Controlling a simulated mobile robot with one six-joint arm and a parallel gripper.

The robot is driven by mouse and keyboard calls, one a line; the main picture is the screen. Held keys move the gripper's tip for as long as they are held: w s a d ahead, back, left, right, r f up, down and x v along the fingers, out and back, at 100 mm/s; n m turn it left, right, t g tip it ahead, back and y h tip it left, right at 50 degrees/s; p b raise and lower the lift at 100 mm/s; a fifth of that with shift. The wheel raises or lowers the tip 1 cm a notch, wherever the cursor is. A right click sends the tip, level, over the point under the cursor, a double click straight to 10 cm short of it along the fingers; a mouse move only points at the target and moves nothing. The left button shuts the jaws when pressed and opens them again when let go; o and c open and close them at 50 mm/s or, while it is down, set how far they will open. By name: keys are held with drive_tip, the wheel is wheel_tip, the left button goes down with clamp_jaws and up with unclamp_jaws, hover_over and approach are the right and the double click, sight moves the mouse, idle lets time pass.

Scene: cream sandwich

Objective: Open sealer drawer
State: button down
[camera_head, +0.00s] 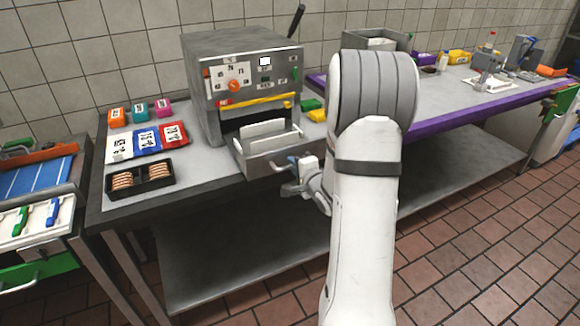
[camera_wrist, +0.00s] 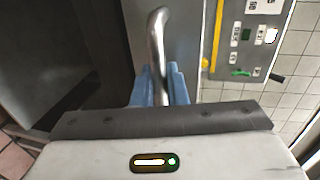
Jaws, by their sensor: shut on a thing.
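The sealer (camera_head: 245,80) is a grey metal machine with a control panel and a yellow bar on its front, standing on the steel table. Its drawer (camera_head: 270,148) sticks out from the lower front, and pale inner parts show in it. My gripper (camera_head: 292,161) is at the drawer's front on the right side. In the wrist view the blue fingers of my gripper (camera_wrist: 160,85) are shut on the metal drawer handle (camera_wrist: 157,45). The control panel (camera_wrist: 248,40) shows at the upper right there. The handle's lower part is hidden between the fingers.
A black tray with sandwiches (camera_head: 140,178) and coloured packets (camera_head: 148,140) lie on the table (camera_head: 205,165) left of the sealer. A purple-edged counter (camera_head: 450,105) is at the right. Tiled floor (camera_head: 470,240) is clear.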

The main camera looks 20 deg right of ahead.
drive_tip(key=shift+d, duration=0.25)
drive_tip(key=c, duration=1.6)
unclamp_jaws()
drive_tip(key=shift+d, duration=0.1)
drive_tip(key=shift+o, duration=0.2)
drive_tip(key=shift+a, duration=0.25)
drive_tip(key=v, duration=0.7)
drive_tip(key=shift+s, duration=0.4)
